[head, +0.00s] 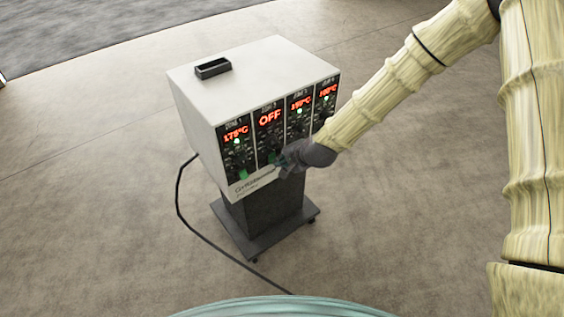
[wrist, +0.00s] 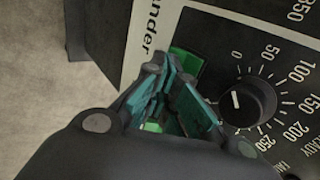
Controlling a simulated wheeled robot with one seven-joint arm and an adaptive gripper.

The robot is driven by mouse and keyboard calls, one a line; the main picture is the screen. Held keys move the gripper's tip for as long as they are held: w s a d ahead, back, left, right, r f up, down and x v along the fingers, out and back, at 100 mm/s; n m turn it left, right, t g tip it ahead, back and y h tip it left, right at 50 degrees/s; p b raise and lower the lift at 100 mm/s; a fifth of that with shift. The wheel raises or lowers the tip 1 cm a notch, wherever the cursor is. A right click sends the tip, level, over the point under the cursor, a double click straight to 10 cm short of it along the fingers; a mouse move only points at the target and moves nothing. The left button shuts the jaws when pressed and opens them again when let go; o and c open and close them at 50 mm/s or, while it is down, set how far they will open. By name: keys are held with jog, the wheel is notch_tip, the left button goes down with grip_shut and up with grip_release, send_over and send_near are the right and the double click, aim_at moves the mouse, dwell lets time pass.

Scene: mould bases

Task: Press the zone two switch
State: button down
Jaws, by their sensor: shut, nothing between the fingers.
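The control box (head: 212,92) is a white cabinet with a row of dark zone panels on its front. The second panel from the left (head: 270,118) has a red display reading OFF; the others show red temperatures. A green switch (head: 272,157) is low on that second panel. My gripper (head: 281,161) is shut and empty, at the lower front of the box by this switch. In the wrist view my teal fingertips (wrist: 172,78) are close to a green switch (wrist: 187,64), partly hidden behind them. More green shows between the fingers. I cannot tell whether they touch it.
A black dial (wrist: 247,100) with a numbered scale sits beside the switch. The box stands on a dark wheeled pedestal (head: 265,215), with a black cable (head: 190,220) trailing on the floor. A black tray (head: 212,68) is on top. The floor around is clear.

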jog(key=shift+r, duration=0.25)
jog(key=shift+r+p, duration=0.65)
jog(key=shift+p, duration=0.05)
jog(key=s+d+r+p, duration=0.1)
jog(key=s+d+r, duration=0.5)
jog(key=s, duration=0.4)
jog(key=shift+d+r, duration=0.4)
jog(key=shift+d, duration=0.2)
